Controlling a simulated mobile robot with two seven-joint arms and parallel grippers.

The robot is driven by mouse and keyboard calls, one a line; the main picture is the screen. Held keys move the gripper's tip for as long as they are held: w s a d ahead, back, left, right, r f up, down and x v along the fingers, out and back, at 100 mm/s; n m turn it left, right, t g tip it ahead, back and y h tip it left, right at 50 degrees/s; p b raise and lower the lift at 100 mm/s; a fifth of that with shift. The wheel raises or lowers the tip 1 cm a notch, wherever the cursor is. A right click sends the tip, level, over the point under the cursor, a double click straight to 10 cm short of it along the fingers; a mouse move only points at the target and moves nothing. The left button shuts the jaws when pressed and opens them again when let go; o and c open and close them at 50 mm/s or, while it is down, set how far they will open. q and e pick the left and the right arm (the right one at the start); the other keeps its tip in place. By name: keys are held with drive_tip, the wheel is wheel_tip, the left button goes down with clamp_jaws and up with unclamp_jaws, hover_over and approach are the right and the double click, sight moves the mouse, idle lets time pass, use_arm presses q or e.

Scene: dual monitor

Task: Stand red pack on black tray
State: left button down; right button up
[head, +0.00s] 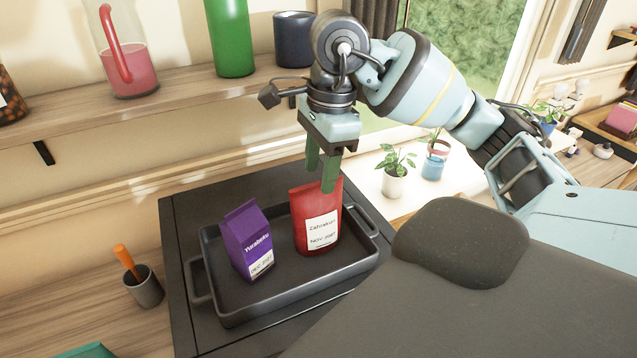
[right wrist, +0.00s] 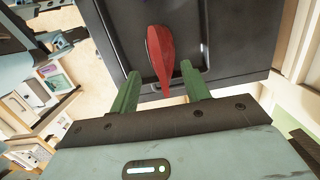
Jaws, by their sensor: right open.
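The red pack (head: 317,221) stands upright on the right part of the black tray (head: 302,307), with a white label facing me. My right gripper (head: 322,185) is just above the pack's top, pointing down. Its green fingers are apart. In the right wrist view the red pack (right wrist: 161,62) shows as a narrow shape, its near end level with the gap between the green fingers (right wrist: 157,82). The fingers look clear of its sides. My left gripper is not in view.
A purple carton (head: 246,240) stands on the tray to the left of the red pack. A shelf (head: 160,98) above holds a jug (head: 124,50), a green bottle (head: 230,38) and a dark cup (head: 294,39). A grey cup (head: 147,290) stands left of the tray.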

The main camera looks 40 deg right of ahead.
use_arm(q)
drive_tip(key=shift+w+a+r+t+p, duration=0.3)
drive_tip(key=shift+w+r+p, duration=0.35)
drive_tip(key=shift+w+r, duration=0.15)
use_arm(e)
wheel_tip(320, 180, up, 7)
drive_tip(key=shift+s+d, duration=0.2)
drive_tip(key=shift+d, duration=0.15)
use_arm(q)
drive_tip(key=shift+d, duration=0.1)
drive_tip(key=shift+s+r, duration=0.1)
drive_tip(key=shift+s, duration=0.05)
use_arm(e)
drive_tip(key=shift+f, duration=0.1)
